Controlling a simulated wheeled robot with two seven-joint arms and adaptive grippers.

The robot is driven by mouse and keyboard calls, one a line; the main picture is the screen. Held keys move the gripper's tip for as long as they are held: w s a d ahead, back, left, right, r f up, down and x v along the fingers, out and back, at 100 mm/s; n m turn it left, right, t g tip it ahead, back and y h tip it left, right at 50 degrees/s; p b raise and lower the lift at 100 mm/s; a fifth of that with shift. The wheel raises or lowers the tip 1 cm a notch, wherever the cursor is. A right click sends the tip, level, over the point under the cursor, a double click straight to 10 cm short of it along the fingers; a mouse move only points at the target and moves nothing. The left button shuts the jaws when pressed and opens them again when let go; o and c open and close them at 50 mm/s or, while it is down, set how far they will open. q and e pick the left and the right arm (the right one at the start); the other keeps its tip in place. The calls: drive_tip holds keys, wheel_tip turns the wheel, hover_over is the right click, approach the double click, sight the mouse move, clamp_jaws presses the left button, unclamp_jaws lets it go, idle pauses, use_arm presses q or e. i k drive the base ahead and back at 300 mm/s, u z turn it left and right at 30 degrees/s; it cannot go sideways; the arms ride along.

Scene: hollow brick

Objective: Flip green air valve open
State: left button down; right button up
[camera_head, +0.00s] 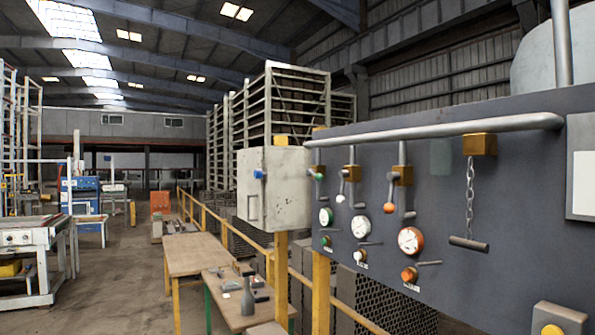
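The green air valve (319,177) is the leftmost of three small lever valves under the grey pipe on the dark panel. Its green-tipped handle is small here, and I cannot tell its exact angle. Beside it are a white-tipped valve (340,198) and an orange-tipped valve (389,208), whose levers hang downward from brass blocks. A green-rimmed gauge (326,216) and a green knob (326,240) sit below the green valve. Neither of my grippers shows in the head view.
A chain with a dark bar (469,243) hangs on the panel's right. A pale grey box (273,188) stands left of the panel on a yellow post. Wooden tables (196,254) stand lower left. Open floor (120,275) lies farther left.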

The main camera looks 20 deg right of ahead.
sight(319, 177)
drive_tip(key=z, duration=0.25)
drive_tip(key=i, duration=0.65)
drive_tip(key=z, duration=1)
drive_tip(key=i, duration=0.35)
drive_tip(key=z, duration=0.35)
